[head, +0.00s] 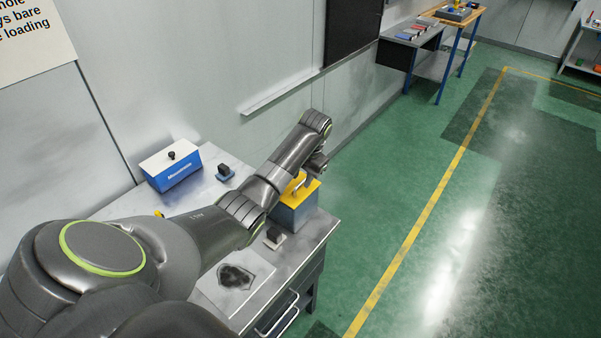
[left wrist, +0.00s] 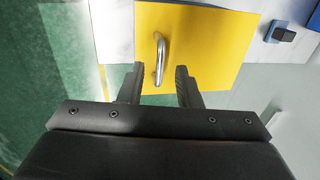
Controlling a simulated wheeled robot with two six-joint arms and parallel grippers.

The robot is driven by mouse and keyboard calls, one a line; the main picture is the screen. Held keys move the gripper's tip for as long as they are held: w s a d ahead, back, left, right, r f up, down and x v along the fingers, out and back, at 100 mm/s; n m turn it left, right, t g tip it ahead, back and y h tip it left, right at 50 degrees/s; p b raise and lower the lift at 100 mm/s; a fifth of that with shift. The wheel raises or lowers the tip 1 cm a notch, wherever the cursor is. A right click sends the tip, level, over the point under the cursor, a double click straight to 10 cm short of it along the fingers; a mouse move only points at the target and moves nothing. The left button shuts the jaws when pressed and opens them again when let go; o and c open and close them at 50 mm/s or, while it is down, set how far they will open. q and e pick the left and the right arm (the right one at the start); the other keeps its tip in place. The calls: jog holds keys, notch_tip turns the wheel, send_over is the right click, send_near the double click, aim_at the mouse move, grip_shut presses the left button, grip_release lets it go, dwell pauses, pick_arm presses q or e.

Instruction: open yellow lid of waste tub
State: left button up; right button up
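The waste tub (head: 290,218) is a grey-blue box with a yellow lid (head: 309,189), standing near the right end of the metal bench. The lid is down on the tub. In the left wrist view the yellow lid (left wrist: 205,45) fills the upper middle, with a metal bar handle (left wrist: 159,58) on it. My left gripper (head: 318,165) is over the tub; its arm hides part of the lid. In the left wrist view its two fingers (left wrist: 160,85) are apart, with the handle's near end between or just beyond them; I cannot tell whether they touch it. My right gripper is not in view.
A blue box with a white lid and black knob (head: 171,166) stands at the bench's back left. Small dark-and-blue blocks (head: 225,172) and (head: 274,238) sit on the bench. A plate with a dark patch (head: 236,277) lies in front. Green floor is free to the right.

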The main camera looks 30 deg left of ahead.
pick_arm(q)
jog(key=shift+a+f, duration=0.25)
jog(key=shift+f, duration=0.6)
jog(key=shift+d+r, duration=0.1)
jog(key=shift+c, duration=0.4)
jog(key=shift+s, duration=0.1)
grip_shut()
